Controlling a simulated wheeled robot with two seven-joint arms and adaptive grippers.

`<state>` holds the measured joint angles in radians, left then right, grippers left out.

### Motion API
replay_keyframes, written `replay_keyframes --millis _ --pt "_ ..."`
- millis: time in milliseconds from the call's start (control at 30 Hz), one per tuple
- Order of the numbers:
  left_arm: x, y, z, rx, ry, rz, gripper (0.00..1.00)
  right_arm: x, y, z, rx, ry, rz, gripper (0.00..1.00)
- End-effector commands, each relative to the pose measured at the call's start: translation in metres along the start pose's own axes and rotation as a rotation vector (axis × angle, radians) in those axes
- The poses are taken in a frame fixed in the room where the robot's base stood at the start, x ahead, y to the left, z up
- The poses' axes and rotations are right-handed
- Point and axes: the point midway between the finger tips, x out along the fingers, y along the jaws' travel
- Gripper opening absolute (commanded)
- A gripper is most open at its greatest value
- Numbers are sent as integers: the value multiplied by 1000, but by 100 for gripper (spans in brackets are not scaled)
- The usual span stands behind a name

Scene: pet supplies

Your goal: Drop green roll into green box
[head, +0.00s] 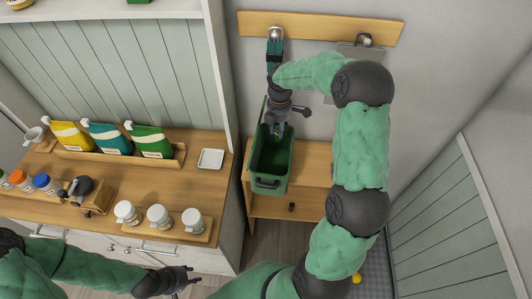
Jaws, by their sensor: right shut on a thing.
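The green box (271,182) is a dark green open bin with a front handle, standing on a small wooden cabinet. My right gripper (277,130) is over the far part of the box's opening, pointing down. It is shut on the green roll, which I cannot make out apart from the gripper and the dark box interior. My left gripper (192,275) is low in the view, in front of the counter. Its fingers look apart and empty, far from the box.
A wooden counter (180,178) on the left holds yellow, teal and green bags, a white dish (211,159), white jars and a small dark grinder. A wooden rail (320,27) with hooks is on the wall behind the box. My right arm covers the area right of the box.

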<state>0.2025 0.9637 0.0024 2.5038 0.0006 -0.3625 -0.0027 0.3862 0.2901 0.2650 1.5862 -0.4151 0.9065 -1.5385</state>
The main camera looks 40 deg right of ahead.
Motion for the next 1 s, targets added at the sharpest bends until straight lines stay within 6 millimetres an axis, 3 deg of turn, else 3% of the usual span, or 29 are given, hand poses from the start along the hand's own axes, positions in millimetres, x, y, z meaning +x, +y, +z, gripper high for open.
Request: replay_keyframes --millis 500,867,900,1000 --pt "38 -14 -2 0 0 0 40 53 0 0 1 1 -1 0" --pt "41 -15 -2 0 1 0 40 57 0 0 1 0 0 0" --pt "41 -15 -2 0 1 0 40 57 0 0 1 0 0 30" --pt "41 -15 -2 0 1 0 40 57 0 0 1 0 0 55"
